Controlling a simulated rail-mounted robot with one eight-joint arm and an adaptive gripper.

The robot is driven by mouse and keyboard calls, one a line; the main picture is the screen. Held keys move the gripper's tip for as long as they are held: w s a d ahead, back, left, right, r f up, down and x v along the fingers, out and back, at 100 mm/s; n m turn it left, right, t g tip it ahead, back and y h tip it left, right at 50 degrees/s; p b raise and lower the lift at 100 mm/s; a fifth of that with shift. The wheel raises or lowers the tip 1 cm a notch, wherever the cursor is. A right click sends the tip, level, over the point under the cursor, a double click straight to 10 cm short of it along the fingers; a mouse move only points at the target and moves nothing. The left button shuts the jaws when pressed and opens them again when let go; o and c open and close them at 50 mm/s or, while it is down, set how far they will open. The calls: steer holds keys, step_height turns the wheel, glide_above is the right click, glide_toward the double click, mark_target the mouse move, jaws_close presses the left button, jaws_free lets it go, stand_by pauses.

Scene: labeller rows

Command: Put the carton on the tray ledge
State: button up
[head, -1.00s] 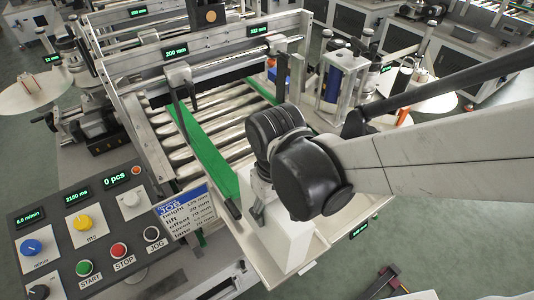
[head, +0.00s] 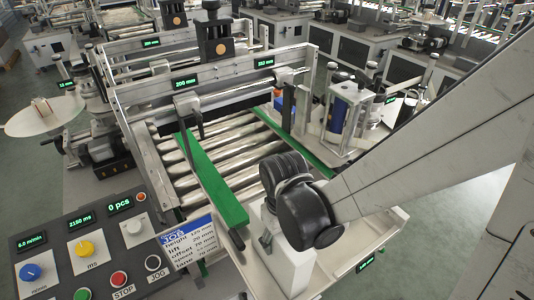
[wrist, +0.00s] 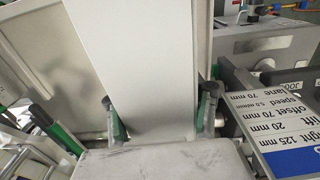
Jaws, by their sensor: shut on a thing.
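The carton is a tall, plain white box. In the wrist view the carton (wrist: 140,55) stands between the two fingers of my gripper (wrist: 161,112), which is shut on it. In the head view the carton (head: 291,268) is upright at the lower middle, partly behind my dark wrist joints. My gripper (head: 266,236) is mostly hidden there, at the carton's left side. The tray ledge (head: 375,238) is the pale, rimmed surface at the near end of the machine, around and right of the carton. I cannot tell whether the carton's base touches it.
A roller conveyor (head: 222,160) with a green guide (head: 212,180) lies behind the carton. A control panel (head: 85,250) and a job card (head: 188,243) are at the left. A labeller post (head: 345,110) stands behind the tray. Floor is clear at the right.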

steer(key=shift+f, duration=0.2)
steer(key=o, duration=1.4)
steer(key=shift+r, duration=0.15)
step_height(320, 180, up, 12)
steer(key=shift+p, duration=0.35)
steer(key=s+d+r+m+t, duration=0.2)
steer(key=d+r+m+t, duration=0.3)
steer(key=d, duration=0.8)
step_height(320, 180, up, 3)
steer(key=shift+s+r+t, duration=0.2)
steer(key=shift+t, duration=0.9)
step_height(320, 180, down, 10)
steer(key=b, duration=0.9)
steer(key=shift+b, duration=0.4)
